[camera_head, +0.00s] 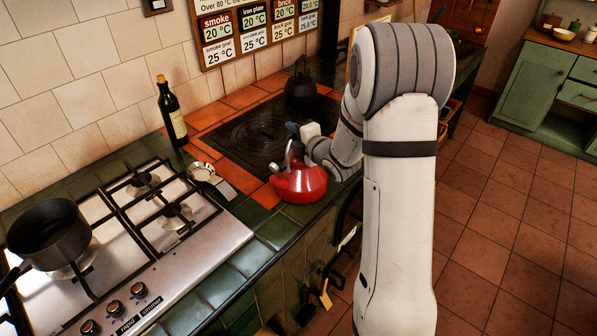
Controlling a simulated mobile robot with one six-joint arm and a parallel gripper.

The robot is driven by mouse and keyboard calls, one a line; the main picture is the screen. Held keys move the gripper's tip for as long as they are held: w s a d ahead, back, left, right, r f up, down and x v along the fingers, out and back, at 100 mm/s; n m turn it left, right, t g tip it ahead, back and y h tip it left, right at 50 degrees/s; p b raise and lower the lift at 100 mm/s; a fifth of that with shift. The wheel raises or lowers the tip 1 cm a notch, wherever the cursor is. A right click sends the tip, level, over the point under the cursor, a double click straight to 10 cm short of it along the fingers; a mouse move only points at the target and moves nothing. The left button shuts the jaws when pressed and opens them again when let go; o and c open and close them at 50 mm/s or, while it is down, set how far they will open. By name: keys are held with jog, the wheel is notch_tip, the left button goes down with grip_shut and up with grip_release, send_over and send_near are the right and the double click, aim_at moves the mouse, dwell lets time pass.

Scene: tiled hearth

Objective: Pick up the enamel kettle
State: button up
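The red enamel kettle (302,186) stands at the front edge of the counter, beside the dark iron plate. Its grey handle or spout rises on its left side. The end of my arm, with my gripper (296,152), is right behind and above the kettle, close to its top. The fingers are small and partly merged with the kettle's upper parts. I cannot tell whether they touch the kettle or how far apart they are.
A dark kettle (300,88) stands at the back of the iron plate (258,134). A bottle (172,114) stands by the wall. A metal utensil (211,181) lies left of the red kettle. A black pan (48,236) sits on the gas hob (130,255). The tiled floor (500,230) is clear.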

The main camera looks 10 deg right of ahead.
grip_shut()
dwell(1.1)
jog(key=shift+r, duration=0.1)
